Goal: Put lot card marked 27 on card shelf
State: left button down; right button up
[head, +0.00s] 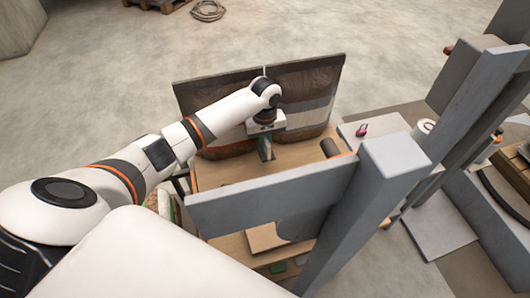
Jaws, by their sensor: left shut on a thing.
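I cannot tell for certain which surface is the card shelf. My right gripper is not in view.
A grey beam (265,197) and a thick grey post (365,190) stand in front of the wooden top. A dark cylinder (330,147) and a small pink-red thing (361,130) are to the right.

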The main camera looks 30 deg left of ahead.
aim_at(265, 153)
pick_arm(q)
jog(key=shift+f, duration=0.8)
notch_tip(265, 153, down, 4)
jog(key=shift+r, duration=0.1)
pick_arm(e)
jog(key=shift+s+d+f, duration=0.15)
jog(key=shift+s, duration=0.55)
pick_arm(q)
jog(key=c, duration=1.5)
grip_release()
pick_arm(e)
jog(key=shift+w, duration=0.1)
